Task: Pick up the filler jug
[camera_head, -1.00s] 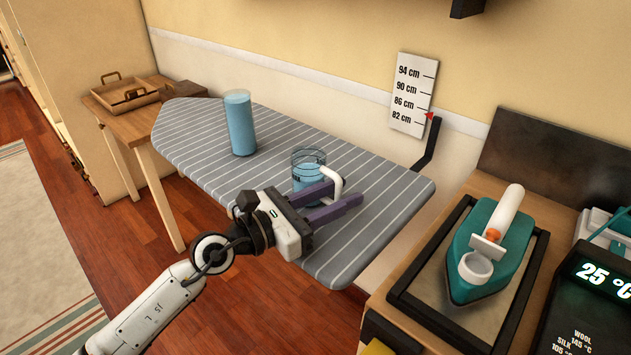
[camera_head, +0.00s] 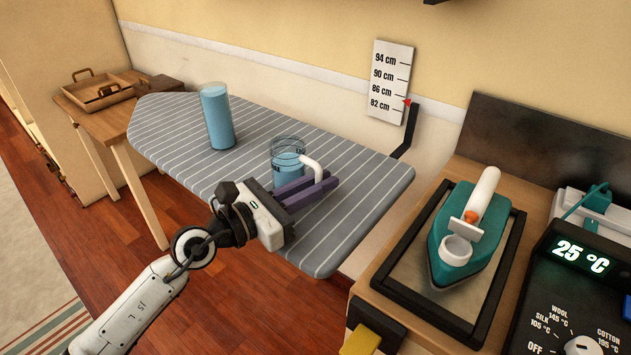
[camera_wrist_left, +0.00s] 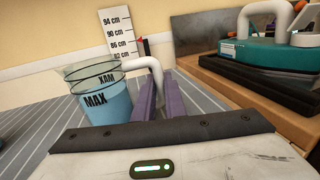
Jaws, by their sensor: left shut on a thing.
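The filler jug (camera_head: 288,163) is a clear cup with blue liquid and a white handle, upright at the ironing board's near right part. In the left wrist view the jug (camera_wrist_left: 98,98) shows a "MAX" mark, and its white handle (camera_wrist_left: 154,68) comes down between my purple fingers. My left gripper (camera_head: 315,187) is shut on the handle, reaching in from the near side. The fingers hide the jug's lower part, so I cannot tell whether its base touches the board. My right gripper is out of view.
The striped ironing board (camera_head: 350,210) also bears a blue cylinder (camera_head: 217,116) farther left. A teal iron (camera_head: 465,240) rests on a framed pad at the right, beside a control panel (camera_head: 575,290). A height scale (camera_head: 390,80) hangs on the wall. A wooden tray (camera_head: 103,91) sits far left.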

